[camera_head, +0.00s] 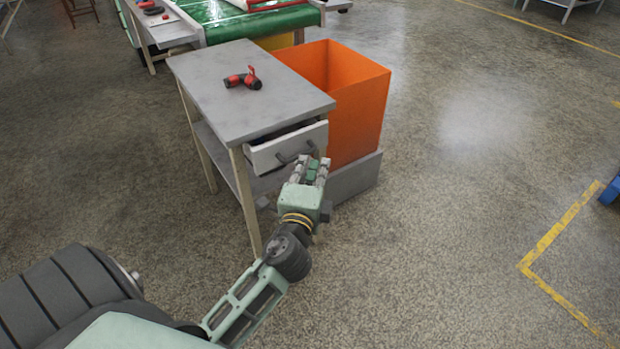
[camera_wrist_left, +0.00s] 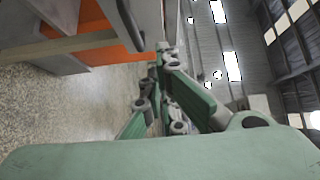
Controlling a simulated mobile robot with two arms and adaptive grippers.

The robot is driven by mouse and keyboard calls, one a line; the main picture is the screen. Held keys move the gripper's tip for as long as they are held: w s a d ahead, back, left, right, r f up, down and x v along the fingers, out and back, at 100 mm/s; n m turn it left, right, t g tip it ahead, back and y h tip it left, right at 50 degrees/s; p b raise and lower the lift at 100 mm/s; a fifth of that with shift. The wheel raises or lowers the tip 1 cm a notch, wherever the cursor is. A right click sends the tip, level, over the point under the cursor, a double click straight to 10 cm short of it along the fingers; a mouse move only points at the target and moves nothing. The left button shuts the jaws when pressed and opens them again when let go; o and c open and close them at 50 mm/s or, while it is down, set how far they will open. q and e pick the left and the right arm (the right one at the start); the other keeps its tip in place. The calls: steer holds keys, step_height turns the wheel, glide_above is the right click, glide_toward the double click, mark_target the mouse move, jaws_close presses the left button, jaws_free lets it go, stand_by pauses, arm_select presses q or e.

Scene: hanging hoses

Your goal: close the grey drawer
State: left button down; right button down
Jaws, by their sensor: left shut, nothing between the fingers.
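The grey drawer (camera_head: 287,147) sits under the top of a small grey table (camera_head: 245,85) and is pulled partly out, with a dark gap above its front. It has a dark curved handle (camera_head: 296,155). My left gripper (camera_head: 318,163) is shut and empty, its fingertips at the right part of the drawer front, beside the handle. I cannot tell whether they touch it. In the left wrist view the shut fingers (camera_wrist_left: 162,62) point toward a grey panel at the top. My right gripper is not in view.
A red and black tool (camera_head: 243,79) lies on the tabletop. An orange bin (camera_head: 345,95) on a grey base (camera_head: 355,178) stands right behind the table. A green-topped table (camera_head: 250,20) is at the back.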

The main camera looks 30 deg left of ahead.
mark_target(296, 139)
arm_select(q)
steer(key=w+a, duration=0.4)
steer(key=shift+f, duration=0.1)
steer(key=shift+w+a, duration=0.25)
steer(key=shift+a, duration=0.25)
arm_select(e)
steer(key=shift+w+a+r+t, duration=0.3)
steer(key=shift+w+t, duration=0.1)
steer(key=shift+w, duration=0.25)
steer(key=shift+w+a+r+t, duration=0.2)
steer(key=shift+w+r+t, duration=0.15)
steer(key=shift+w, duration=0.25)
